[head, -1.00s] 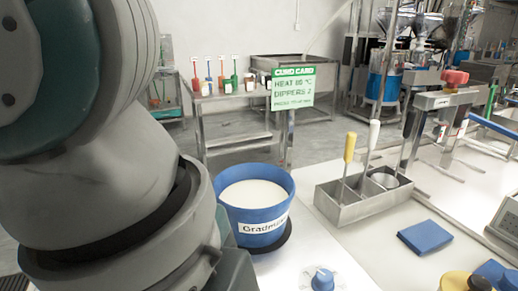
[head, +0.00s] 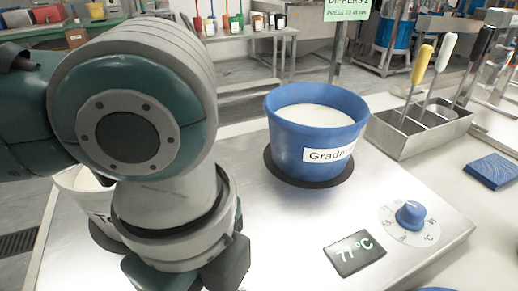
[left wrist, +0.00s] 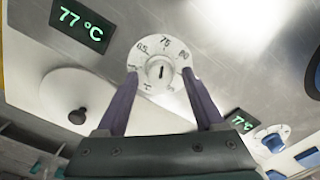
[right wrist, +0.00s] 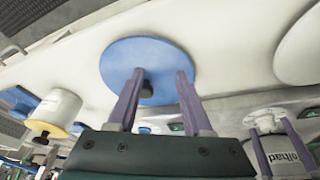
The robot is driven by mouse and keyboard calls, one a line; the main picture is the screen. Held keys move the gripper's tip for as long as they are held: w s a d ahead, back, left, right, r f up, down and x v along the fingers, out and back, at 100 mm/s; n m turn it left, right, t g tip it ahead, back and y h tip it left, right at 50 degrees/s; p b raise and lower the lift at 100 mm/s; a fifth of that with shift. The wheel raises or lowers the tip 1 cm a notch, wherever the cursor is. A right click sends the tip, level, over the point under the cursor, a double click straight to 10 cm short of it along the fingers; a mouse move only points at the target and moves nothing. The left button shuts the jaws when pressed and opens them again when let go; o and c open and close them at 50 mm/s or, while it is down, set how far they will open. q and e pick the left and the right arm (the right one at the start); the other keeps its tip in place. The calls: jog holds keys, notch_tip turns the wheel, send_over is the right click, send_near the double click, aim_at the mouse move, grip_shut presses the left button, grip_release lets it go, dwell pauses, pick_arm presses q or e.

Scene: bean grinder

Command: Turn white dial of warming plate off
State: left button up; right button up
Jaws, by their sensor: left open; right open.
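The white dial (left wrist: 160,69) shows in the left wrist view, with a dark mark at its middle and a numbered ring around it. My left gripper (left wrist: 160,75) is open, with one finger on each side of the dial; I cannot tell whether they touch it. A green 77 °C display (left wrist: 82,24) sits up-left of the dial. In the head view my left arm hides the white dial and the left fingers. The warming plate (head: 255,215) shows beside the arm. My right gripper (right wrist: 157,76) is open in front of a blue disc (right wrist: 147,60) in the right wrist view.
A blue dial (head: 410,214) and another 77 °C display (head: 355,252) sit on the plate's right side. A labelled blue pot (head: 315,135) stands on a dark disc. A white pot (head: 75,180) is partly behind my arm. A steel holder (head: 420,133) stands at right.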

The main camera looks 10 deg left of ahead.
pick_arm(q)
jog(key=shift+f, duration=0.3)
grip_shut()
dwell(0.4)
